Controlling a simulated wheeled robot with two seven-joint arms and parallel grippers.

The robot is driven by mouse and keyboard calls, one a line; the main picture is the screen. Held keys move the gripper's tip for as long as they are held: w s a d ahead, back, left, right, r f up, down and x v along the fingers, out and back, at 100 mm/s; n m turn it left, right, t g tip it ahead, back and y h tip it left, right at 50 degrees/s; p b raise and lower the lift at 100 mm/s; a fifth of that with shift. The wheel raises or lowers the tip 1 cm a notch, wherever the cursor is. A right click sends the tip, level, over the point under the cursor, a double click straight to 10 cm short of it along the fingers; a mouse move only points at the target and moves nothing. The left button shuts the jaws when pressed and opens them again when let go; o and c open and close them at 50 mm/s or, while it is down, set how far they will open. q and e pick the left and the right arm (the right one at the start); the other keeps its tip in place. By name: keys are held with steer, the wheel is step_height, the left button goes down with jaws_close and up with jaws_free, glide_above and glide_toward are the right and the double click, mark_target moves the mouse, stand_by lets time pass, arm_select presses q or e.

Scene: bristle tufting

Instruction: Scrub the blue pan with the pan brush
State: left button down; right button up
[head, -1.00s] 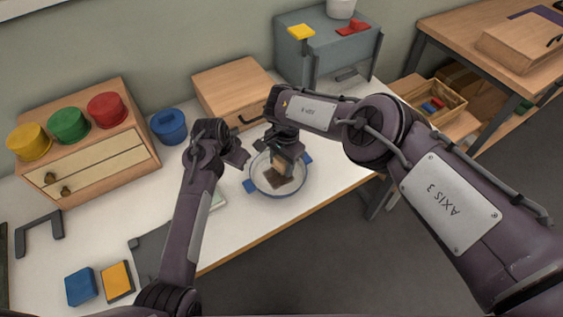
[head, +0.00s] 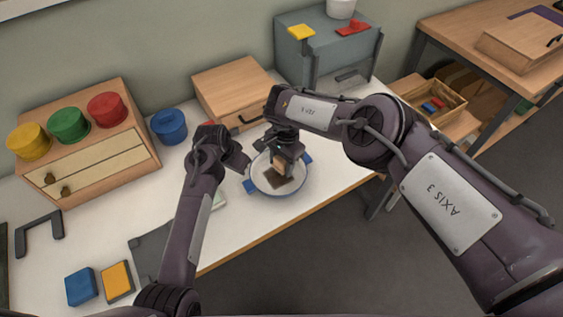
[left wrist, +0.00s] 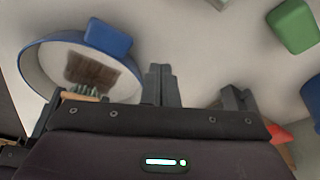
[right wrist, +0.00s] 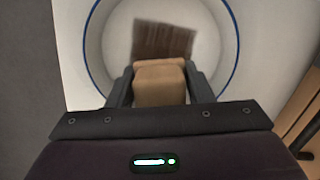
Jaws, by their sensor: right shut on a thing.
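The white pan with blue rim and two blue handles (head: 262,188) sits on the white table. It also shows in the left wrist view (left wrist: 33,68) and right wrist view (right wrist: 96,50). A streaky dark brown patch (right wrist: 163,40) lies on its floor. My right gripper (head: 283,157) is over the pan, shut on the wooden pan brush (right wrist: 160,82). Greenish bristles show under the brush (left wrist: 75,96) in the left wrist view; whether they touch the pan I cannot tell. My left gripper (left wrist: 198,95) is open and empty, left of the pan in the head view.
A blue pot (head: 168,127) stands behind my left arm. A wooden drawer unit (head: 95,165) carries yellow, green and red round containers. A wooden box (head: 235,88) is behind the pan. Blue (head: 81,287) and orange (head: 117,281) blocks lie front left. The table's front edge is close to the pan.

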arm_select(q)
steer(key=shift+f, duration=1.45)
arm_select(e)
steer(key=shift+a, duration=0.1)
